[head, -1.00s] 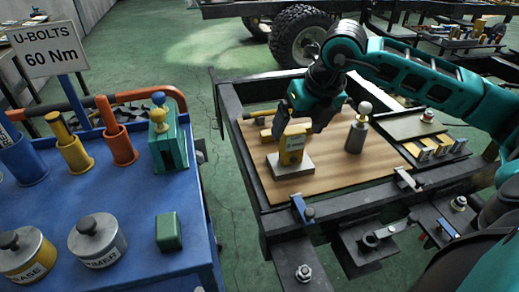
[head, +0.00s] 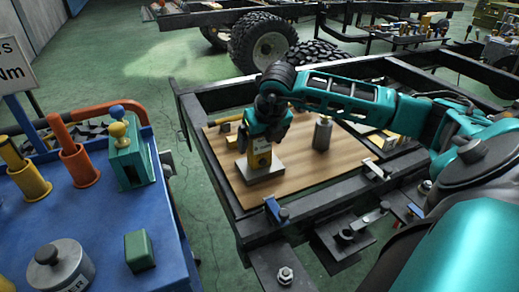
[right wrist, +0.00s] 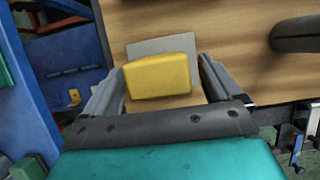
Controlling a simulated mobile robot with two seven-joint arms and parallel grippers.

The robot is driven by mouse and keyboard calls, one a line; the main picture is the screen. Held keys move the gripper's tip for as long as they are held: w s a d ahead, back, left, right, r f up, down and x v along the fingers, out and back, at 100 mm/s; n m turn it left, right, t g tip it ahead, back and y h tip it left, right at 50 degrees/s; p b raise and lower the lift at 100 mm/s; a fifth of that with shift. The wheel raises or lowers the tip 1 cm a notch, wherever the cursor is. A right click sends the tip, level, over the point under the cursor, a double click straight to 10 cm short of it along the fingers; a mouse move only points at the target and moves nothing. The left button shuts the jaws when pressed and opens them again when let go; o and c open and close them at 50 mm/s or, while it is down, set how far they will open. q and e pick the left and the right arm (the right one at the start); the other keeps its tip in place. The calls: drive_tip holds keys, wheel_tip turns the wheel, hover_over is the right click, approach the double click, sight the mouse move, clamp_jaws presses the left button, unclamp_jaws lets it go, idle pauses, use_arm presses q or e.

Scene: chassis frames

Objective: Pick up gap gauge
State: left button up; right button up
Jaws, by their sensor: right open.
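The gap gauge, a yellow block (head: 259,158), stands upright at a grey plate (head: 266,176) on the wooden board. My right gripper (head: 262,143) is directly above it, pointing down, and hides its top. In the right wrist view the yellow block (right wrist: 158,76) lies between the two spread fingers of my right gripper (right wrist: 160,84), with the grey plate (right wrist: 160,46) beyond it. A gap shows at the right finger; I cannot tell whether the left finger touches. My left gripper is not in view.
A grey cylinder with a pale knob (head: 322,134) stands right of the gauge on the wooden board (head: 308,168). The black frame (head: 300,205) surrounds the board. A blue cart (head: 85,215) with coloured tools and tins stands at the left.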

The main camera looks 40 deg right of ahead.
drive_tip(key=shift+x, duration=1.05)
drive_tip(key=c, duration=1.1)
drive_tip(key=shift+c, duration=0.2)
drive_tip(key=shift+r, duration=0.15)
